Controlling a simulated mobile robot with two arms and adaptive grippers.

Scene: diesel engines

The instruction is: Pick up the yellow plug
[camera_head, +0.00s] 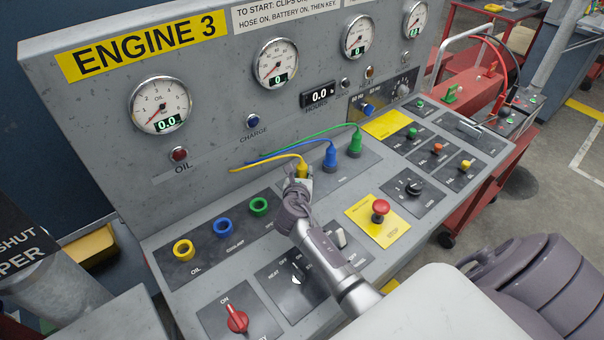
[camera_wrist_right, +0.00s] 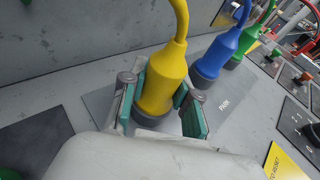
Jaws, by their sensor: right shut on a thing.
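The yellow plug (camera_head: 302,170) stands on the park plate of the Engine 3 console, with a yellow cable running off to the left. In the right wrist view the yellow plug (camera_wrist_right: 160,82) is upright between the two teal-padded fingers of my right gripper (camera_wrist_right: 158,100). In the head view my right gripper (camera_head: 299,183) is around the plug's lower body and hides part of it. It is shut on the plug. The plug's base appears at the plate; I cannot tell whether it is lifted. My left gripper is not in view.
A blue plug (camera_head: 330,156) and a green plug (camera_head: 355,140) stand to the right of the yellow one. Yellow, blue and green ring sockets (camera_head: 184,250) lie to the left. A red stop button (camera_head: 380,208) and several knobs sit nearer the front.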

